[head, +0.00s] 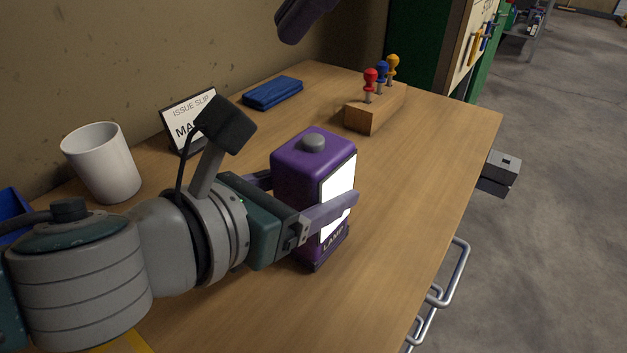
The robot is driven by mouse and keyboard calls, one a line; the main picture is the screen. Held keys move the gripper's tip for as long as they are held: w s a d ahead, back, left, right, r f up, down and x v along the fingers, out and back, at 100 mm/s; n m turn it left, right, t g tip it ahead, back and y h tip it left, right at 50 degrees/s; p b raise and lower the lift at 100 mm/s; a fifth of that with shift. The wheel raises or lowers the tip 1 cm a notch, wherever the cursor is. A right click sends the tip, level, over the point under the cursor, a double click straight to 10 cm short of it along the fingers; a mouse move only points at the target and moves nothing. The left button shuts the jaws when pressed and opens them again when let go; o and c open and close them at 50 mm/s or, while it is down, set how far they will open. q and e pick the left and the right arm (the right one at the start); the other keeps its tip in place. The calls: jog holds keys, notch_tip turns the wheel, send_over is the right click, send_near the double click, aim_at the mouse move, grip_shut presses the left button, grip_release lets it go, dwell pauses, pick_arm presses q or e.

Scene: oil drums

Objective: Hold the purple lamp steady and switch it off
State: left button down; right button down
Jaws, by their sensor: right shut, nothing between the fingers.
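The purple lamp (298,160) stands upright on the wooden table, with a bright white panel (341,184) on its right side. A round grey button (314,142) is on its top, and its base reads "LAMP". My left gripper (307,198) comes in from the left, with its fingers around the lamp's body; the near finger crosses the white panel. The far finger is mostly hidden behind the lamp. My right gripper (303,18) shows only as dark purple fingers at the top edge, shut and empty, above and apart from the lamp.
On the table (420,165) are a white mug (103,165), an "ISSUE SLIP" card (186,110), a blue case (273,93) and a wooden block (374,116) with red, blue and yellow knobs. A grey box-shaped part (498,172) sticks out at the right edge. The table right of the lamp is clear.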

aim_at(328, 147)
jog(key=shift+t+y, duration=0.3)
jog(key=shift+t, duration=0.3)
jog(key=shift+w+d+f, duration=0.1)
jog(key=shift+d+f, duration=0.15)
jog(key=shift+f, duration=1.05)
jog(key=shift+w+d+f, duration=0.1)
jog(key=shift+d+f, duration=0.2)
jog(key=shift+f, duration=1)
jog(key=shift+w+d+f, duration=0.1)
jog(key=shift+d+f, duration=0.15)
jog(key=shift+f, duration=1.05)
jog(key=shift+f, duration=0.45)
jog(key=shift+r, duration=0.45)
